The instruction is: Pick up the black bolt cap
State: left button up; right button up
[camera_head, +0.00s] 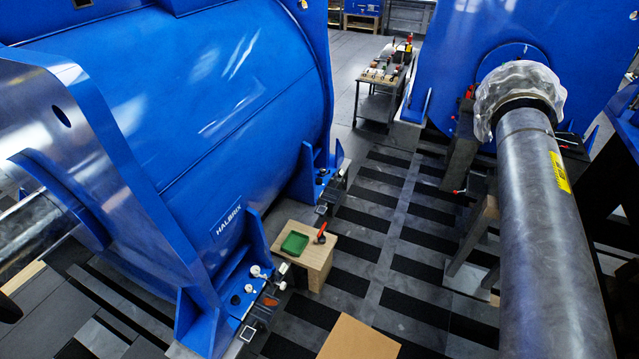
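A small dark round spot, perhaps the black bolt cap (235,299), shows on the blue foot plate of the large blue motor (230,85). It is too small to tell for sure whether it is a cap or a bare hole. Small white round pieces (255,270) sit near it on the same foot. Neither of my grippers is in view.
A wooden block stand (316,262) beside the foot holds a green tray (294,243) and a red-and-black tool (321,234). A cardboard sheet (358,340) lies at the front. A thick grey shaft (548,230) fills the right. A tool cart (378,100) stands behind.

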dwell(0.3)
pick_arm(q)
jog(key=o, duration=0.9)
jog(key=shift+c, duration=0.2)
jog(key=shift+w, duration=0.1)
